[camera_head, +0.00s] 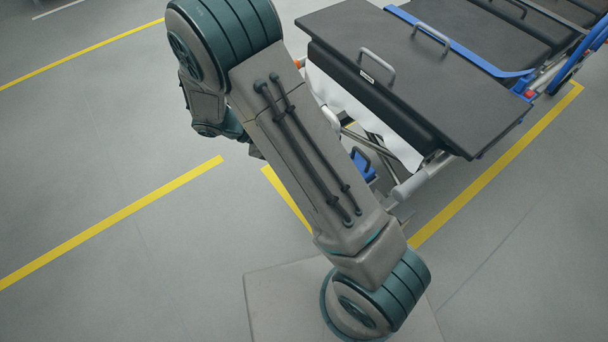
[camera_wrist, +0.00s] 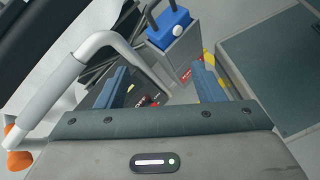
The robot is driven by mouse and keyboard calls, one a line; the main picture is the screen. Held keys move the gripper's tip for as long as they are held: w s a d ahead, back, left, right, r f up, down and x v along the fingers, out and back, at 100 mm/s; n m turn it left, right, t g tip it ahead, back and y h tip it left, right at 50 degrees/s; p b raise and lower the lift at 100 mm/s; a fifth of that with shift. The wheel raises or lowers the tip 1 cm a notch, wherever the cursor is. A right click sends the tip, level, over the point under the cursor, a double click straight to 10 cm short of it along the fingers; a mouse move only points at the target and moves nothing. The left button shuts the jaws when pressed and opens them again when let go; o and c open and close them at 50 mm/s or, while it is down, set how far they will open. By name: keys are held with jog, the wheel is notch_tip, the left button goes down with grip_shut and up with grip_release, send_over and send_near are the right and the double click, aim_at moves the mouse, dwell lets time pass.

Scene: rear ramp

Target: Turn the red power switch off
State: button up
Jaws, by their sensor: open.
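In the wrist view my gripper (camera_wrist: 158,78) points ahead with its two blue-grey fingers wide apart and nothing held between them. A black panel (camera_wrist: 136,88) with red and white markings shows beside the left finger, partly hidden by it. Small red marks lie between the fingers, low in the gap. They are too small to tell whether one is the red power switch or how it is set. In the head view my arm covers the gripper and the panel, so neither can be made out there.
A pale bent handle (camera_wrist: 70,80) runs close on the left. The black-topped cart (camera_head: 450,90) is at upper right in the head view. Floor at left is clear.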

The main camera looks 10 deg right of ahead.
jog(key=w+a+f+n+t+h+b, duration=0.1)
jog(key=a+f+n+t+h+b, duration=0.15)
jog(key=f, duration=0.55)
jog(key=w+a+f+n+t+h+b, duration=0.1)
jog(key=a+f+n+t+b, duration=0.2)
jog(key=f, duration=0.6)
jog(key=w+a+f+n+t+h+b, duration=0.25)
jog(key=f+n+b, duration=0.2)
jog(key=f, duration=0.35)
jog(key=b+x, duration=0.3)
jog(key=x, duration=1.1)
jog(key=shift+s+f+t+y, duration=0.25)
jog(key=shift+f+t+y, duration=0.05)
jog(key=c, duration=1)
